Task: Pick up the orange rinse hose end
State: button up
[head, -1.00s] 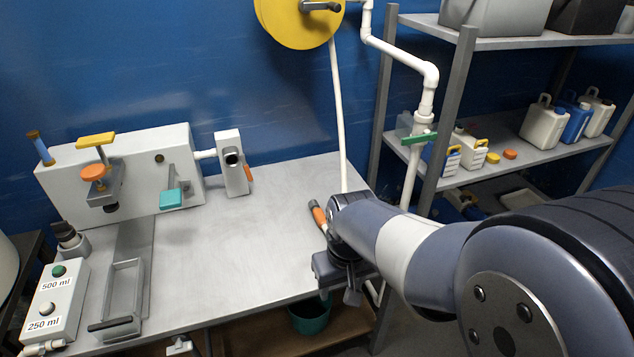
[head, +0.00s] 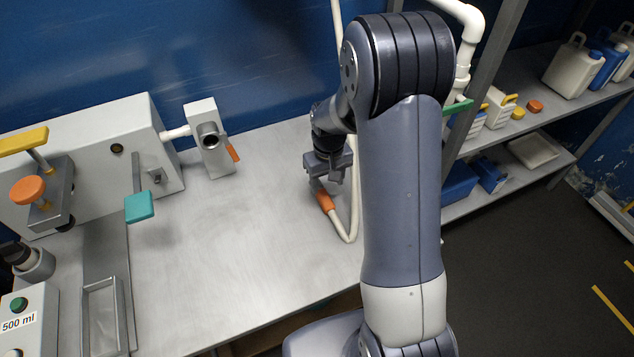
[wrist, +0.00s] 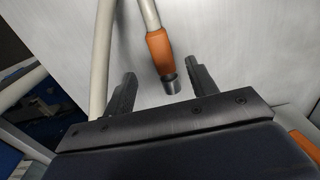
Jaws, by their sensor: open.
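The orange rinse hose end (head: 325,201) lies on the grey metal table, near its right edge, with the white hose (head: 345,232) curving away from it. In the wrist view the orange grip (wrist: 160,52) ends in a dark metal tip, which points toward my gripper. My gripper (wrist: 160,84) is open, its two dark fingers on either side of the tip and nothing held. The orange part is just beyond the fingertips. In the head view my gripper (head: 326,182) hangs over the table at the hose end, partly hidden by my arm.
The metal table (head: 230,255) is clear in its middle. A grey dispenser with a teal lever (head: 139,207) and an orange knob stands at left. A white pipe (head: 462,60) and shelves with jugs (head: 574,68) stand at right.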

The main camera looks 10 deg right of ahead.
aim_at(328, 203)
jog(key=shift+f, duration=0.9)
jog(key=f, duration=0.2)
jog(key=s+f+p, duration=0.1)
jog(key=f, duration=0.1)
jog(key=shift+s+d, duration=0.1)
jog(key=shift+f, duration=0.65)
jog(key=c, duration=1.1)
jog(key=shift+r, duration=0.1)
